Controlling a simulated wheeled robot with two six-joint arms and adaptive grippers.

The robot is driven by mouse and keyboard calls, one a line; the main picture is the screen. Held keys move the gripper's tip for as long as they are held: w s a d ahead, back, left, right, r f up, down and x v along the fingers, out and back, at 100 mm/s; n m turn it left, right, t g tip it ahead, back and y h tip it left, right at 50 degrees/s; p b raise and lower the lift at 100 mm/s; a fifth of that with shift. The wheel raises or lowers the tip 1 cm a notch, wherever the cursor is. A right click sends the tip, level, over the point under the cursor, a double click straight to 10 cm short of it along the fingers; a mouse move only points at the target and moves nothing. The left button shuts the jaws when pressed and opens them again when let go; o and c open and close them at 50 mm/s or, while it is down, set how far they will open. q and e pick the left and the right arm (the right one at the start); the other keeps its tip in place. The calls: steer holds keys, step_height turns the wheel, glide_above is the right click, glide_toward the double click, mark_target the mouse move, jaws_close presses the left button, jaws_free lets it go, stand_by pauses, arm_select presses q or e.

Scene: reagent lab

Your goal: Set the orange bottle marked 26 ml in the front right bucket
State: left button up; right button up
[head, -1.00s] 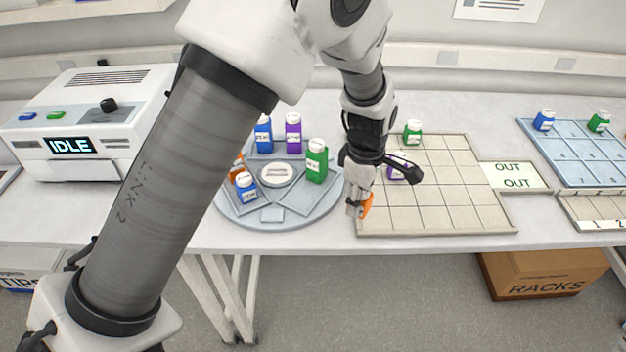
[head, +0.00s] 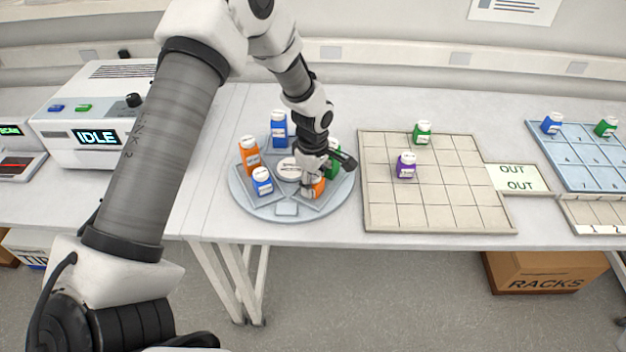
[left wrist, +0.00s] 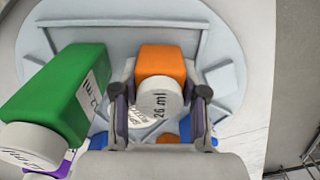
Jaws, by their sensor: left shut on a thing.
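The orange bottle marked 26 ml (left wrist: 160,66) has a white cap and is held between the fingers of my left gripper (left wrist: 160,93). In the head view the orange bottle (head: 318,187) and my left gripper (head: 312,176) are at the front right bucket (head: 331,196) of the round grey rotor (head: 288,211). I cannot tell whether the bottle touches the bucket floor. The gripper hides part of the bottle and bucket. A green bottle (left wrist: 62,92) stands close beside it, partly hidden behind my gripper in the head view (head: 334,160). My right gripper is not in view.
The rotor also holds another orange bottle (head: 249,156), a blue bottle at front left (head: 262,183) and one at the back (head: 279,130). A beige gridded tray (head: 436,208) to the right holds a purple bottle (head: 406,166) and a green bottle (head: 422,134).

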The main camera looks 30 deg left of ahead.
arm_select(q)
steer(key=shift+f, duration=0.15)
steer(key=o, duration=1.1)
steer(key=shift+s, duration=0.1)
steer(key=shift+r, duration=0.55)
step_height(320, 180, up, 11)
steer(key=b, duration=0.3)
steer(key=shift+r, duration=0.2)
